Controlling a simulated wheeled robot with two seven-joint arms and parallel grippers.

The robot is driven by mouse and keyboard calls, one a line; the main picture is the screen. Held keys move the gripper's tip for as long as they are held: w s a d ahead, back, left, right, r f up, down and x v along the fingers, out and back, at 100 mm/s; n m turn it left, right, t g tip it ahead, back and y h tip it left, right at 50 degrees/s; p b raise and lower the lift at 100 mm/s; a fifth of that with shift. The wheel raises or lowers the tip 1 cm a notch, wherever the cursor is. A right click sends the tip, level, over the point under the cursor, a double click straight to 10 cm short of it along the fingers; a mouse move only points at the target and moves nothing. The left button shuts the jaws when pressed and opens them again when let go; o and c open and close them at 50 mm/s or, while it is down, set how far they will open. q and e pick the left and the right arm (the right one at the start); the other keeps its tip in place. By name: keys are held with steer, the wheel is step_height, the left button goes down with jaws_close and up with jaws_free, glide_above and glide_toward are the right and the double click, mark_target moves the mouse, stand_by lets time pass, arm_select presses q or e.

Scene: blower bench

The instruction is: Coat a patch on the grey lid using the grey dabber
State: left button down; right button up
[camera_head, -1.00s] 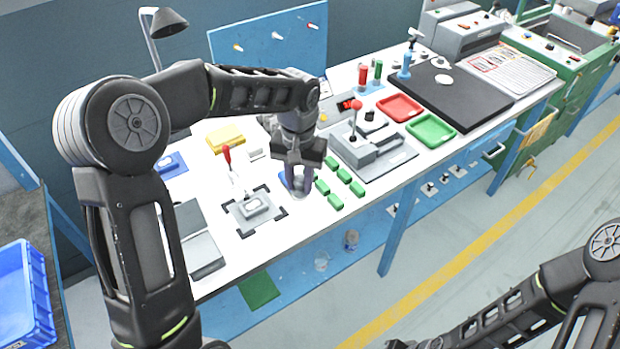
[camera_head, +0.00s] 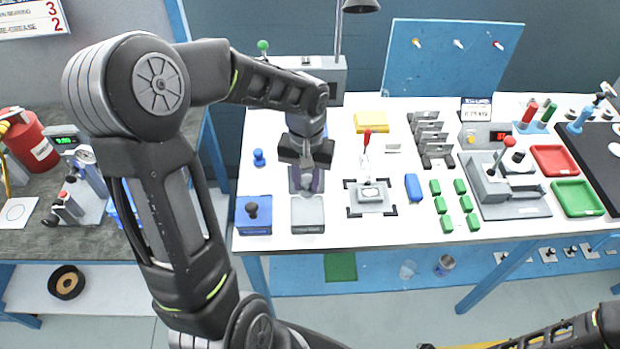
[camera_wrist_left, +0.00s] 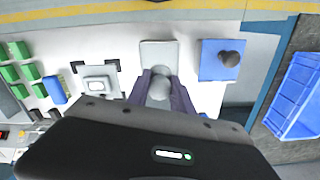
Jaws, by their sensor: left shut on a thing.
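My left gripper (camera_head: 307,178) is shut on the grey dabber, a rounded grey knob (camera_wrist_left: 160,88) between the fingers in the left wrist view. The block also shows in the wrist view (camera_wrist_left: 158,53). A light grey piece with a pale top (camera_head: 371,194) sits on a grey plate between black corner brackets. I cannot tell for certain which of these is the lid. My right gripper is not clearly in view.
A blue block with a dark knob (camera_head: 253,214) stands left of the grey block. A red-handled tool (camera_head: 366,142) stands behind the bracketed plate. A blue piece (camera_head: 413,187) and several green blocks (camera_head: 441,205) lie to the right. A lamp (camera_head: 360,6) stands behind.

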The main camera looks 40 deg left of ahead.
mark_target(307, 197)
arm_select(q)
steer(key=shift+f, duration=0.2)
step_height(307, 197, down, 4)
steer(key=b, duration=0.3)
steer(key=shift+r, duration=0.1)
steer(key=shift+f+b, duration=0.65)
steer(key=shift+f, duration=0.25)
steer(key=shift+d+f+b, duration=0.1)
steer(key=shift+f+b, duration=0.5)
stand_by(1.8)
steer(key=shift+r+p, duration=2.5)
steer(key=shift+r, duration=1.1)
